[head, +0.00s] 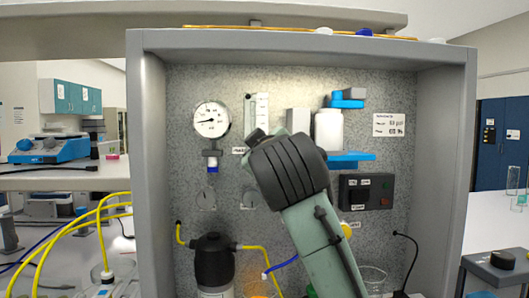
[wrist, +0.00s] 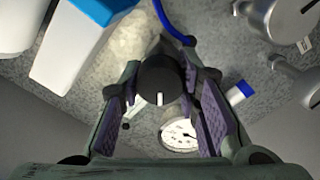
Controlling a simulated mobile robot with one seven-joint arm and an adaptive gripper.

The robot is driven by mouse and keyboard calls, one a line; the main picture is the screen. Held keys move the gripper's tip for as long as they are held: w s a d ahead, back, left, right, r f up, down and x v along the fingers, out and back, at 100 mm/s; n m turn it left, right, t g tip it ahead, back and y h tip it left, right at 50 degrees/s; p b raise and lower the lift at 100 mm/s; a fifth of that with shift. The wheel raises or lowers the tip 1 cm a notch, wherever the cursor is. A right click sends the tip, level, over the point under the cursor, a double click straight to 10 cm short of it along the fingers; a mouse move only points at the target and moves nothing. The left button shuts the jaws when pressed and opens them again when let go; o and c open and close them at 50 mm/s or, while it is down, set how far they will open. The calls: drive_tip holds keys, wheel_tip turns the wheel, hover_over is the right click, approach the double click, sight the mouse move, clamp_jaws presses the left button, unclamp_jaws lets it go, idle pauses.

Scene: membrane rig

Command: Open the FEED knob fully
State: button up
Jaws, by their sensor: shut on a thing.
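In the wrist view a round black knob (wrist: 160,84) with a white pointer line sits between the two purple-padded fingers of my gripper (wrist: 160,76). The fingers are closed on its sides. The white line points to the bottom of that picture. I cannot read a label by the knob, so the FEED name is not confirmed there. In the head view my green arm and dark wrist cover the middle of the panel (head: 385,85) and hide the knob and my fingertips.
A round pressure gauge (head: 211,119) is at the panel's left, also in the wrist view (wrist: 180,135). A white bottle (head: 328,130) stands on a blue shelf (head: 352,157) right of my wrist. A black control box (head: 366,192) and yellow tubing (head: 262,261) lie lower. Grey side walls flank the panel.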

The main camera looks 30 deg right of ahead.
drive_tip(key=n, duration=0.3)
drive_tip(key=shift+n, duration=0.4)
drive_tip(key=n, duration=0.3)
drive_tip(key=shift+f+n+b, duration=0.1)
drive_tip(key=shift+n+b, duration=0.2)
drive_tip(key=shift+b, duration=0.1)
drive_tip(key=n, duration=0.6)
drive_tip(key=shift+f, duration=0.1)
drive_tip(key=n, duration=0.7)
drive_tip(key=shift+f+n, duration=0.1)
drive_tip(key=shift+n, duration=0.2)
drive_tip(key=n+p, duration=0.1)
drive_tip(key=n, duration=0.5)
drive_tip(key=shift+d+f+n, duration=0.1)
drive_tip(key=shift+n, duration=0.2)
drive_tip(key=o, duration=1.2)
drive_tip(key=shift+c, duration=0.2)
